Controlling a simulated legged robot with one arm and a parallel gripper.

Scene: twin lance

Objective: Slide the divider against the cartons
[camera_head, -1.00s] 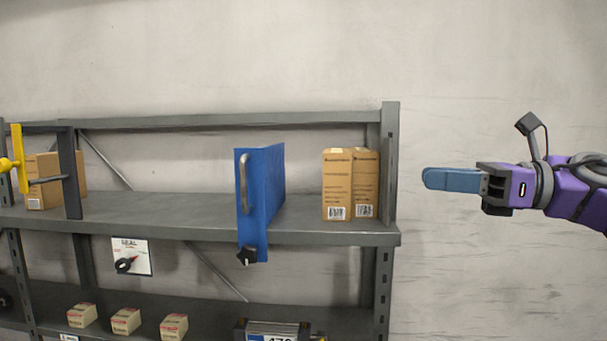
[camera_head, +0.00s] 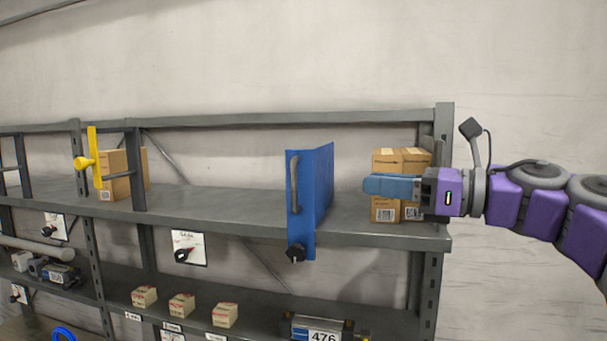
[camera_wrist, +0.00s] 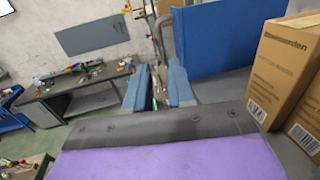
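The blue divider (camera_head: 322,190) stands upright on the upper shelf, with a grey handle (camera_head: 294,184) on its front edge and a black knob (camera_head: 296,253) below. Two brown cartons (camera_head: 386,160) stand side by side to its right, with a gap between them and the divider. My gripper (camera_head: 368,185) is in front of the cartons, to the right of the divider, and partly hides them. In the wrist view its two blue fingers (camera_wrist: 160,84) are apart with nothing between them. The divider (camera_wrist: 225,38) and the cartons (camera_wrist: 285,75) show at the right there.
The grey shelf (camera_head: 230,211) has free room left of the divider. A yellow clamp (camera_head: 95,160) and another carton (camera_head: 113,175) are further left. A right upright post (camera_head: 443,180) stands beside the cartons. Small boxes (camera_head: 182,305) and a unit marked 476 (camera_head: 318,328) sit on the lower shelf.

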